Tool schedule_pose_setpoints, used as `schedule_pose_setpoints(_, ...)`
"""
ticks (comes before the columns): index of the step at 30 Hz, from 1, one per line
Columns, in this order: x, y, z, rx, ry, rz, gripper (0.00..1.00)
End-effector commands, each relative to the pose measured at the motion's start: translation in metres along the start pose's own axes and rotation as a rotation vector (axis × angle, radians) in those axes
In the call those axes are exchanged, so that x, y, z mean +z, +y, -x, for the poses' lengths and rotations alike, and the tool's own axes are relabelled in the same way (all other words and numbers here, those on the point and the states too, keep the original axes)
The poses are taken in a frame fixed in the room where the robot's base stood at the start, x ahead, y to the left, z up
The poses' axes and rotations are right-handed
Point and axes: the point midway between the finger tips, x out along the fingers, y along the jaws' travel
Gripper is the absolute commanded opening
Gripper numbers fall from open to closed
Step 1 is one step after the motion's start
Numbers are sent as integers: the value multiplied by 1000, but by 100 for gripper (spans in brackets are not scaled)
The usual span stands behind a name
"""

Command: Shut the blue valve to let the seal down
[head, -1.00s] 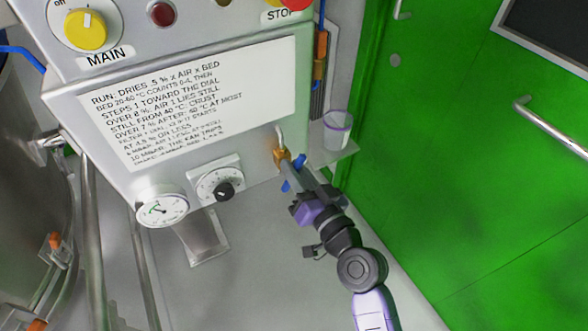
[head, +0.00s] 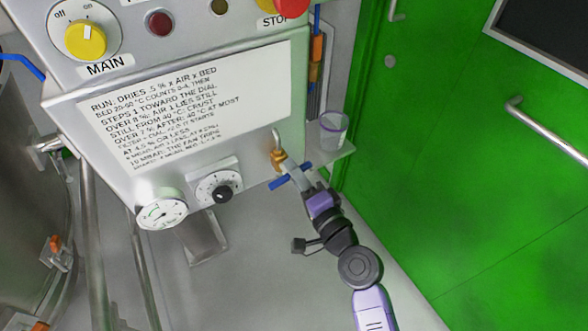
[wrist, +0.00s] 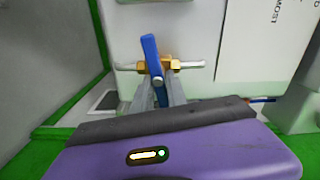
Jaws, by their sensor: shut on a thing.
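The blue valve has a blue bar handle (head: 279,184) on a brass body (head: 278,157), at the lower right edge of the grey control cabinet. In the wrist view the handle (wrist: 151,52) stands nearly upright, slightly tilted, across the brass body (wrist: 172,64) and its horizontal pale pipe. My gripper (head: 298,177) reaches the valve from the lower right. In the wrist view my gripper (wrist: 159,88) is shut on the handle, with the lower blue part between its fingers. The fingers hide part of the handle.
The cabinet bears a printed notice (head: 190,105), a round gauge (head: 161,210), a black-knobbed dial (head: 221,190) and a yellow MAIN switch (head: 86,40). A clear cup (head: 334,130) stands on a small shelf right of the valve. A green door (head: 455,190) is at the right.

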Motion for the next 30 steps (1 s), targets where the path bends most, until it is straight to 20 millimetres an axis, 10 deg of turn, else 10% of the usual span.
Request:
schedule_pose_setpoints(29, 0, 4, 1, 3, 2, -211, 0)
schedule_pose_setpoints(30, 0, 4, 1, 3, 2, -211, 26)
